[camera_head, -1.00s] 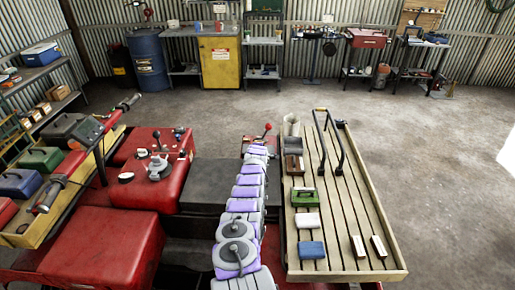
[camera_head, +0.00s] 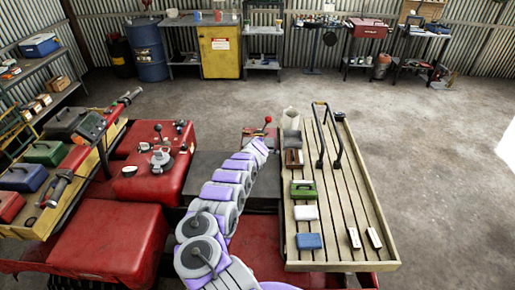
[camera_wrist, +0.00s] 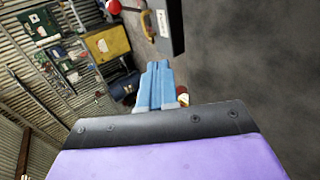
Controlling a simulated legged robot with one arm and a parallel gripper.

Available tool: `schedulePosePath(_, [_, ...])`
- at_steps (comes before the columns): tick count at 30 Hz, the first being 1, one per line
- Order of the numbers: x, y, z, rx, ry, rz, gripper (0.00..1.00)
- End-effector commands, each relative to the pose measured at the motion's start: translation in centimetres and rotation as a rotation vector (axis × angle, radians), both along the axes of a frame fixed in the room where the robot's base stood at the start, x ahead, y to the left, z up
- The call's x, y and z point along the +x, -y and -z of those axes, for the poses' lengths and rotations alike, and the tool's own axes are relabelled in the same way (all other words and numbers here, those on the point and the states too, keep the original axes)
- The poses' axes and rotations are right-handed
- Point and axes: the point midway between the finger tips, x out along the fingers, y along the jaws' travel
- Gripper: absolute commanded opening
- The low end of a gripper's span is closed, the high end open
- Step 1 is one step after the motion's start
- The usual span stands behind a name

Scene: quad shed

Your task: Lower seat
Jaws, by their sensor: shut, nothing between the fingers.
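The vehicle in front of me has red padded-looking blocks (camera_head: 112,238) and a dark flat panel (camera_head: 200,178) between them; I cannot tell for sure which part is the seat. A lever with a red knob (camera_head: 267,120) stands on a red plate beyond my arm. My gripper (camera_wrist: 157,68) shows in the wrist view as pale blue fingers, shut and empty. In the head view my arm reaches toward the lever, and its fingertips are hidden. The wrist view shows a red knob (camera_wrist: 113,7) ahead-left of the fingers and a dark labelled box (camera_wrist: 168,25) just ahead.
A slatted wooden tray (camera_head: 391,252) right of my arm holds a black handle frame, a green case and small boxes. A yellow shelf (camera_head: 30,226) with toolboxes is at the left. Benches and a blue barrel (camera_head: 146,45) line the back wall. The floor behind is clear.

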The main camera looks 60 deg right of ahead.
Motion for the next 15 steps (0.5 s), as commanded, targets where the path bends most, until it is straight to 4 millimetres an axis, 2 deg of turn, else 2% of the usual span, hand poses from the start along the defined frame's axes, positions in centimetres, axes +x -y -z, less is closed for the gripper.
schedulePosePath(15, [-1.4,-2.9,-2.3,0.003,0.004,0.004,0.00])
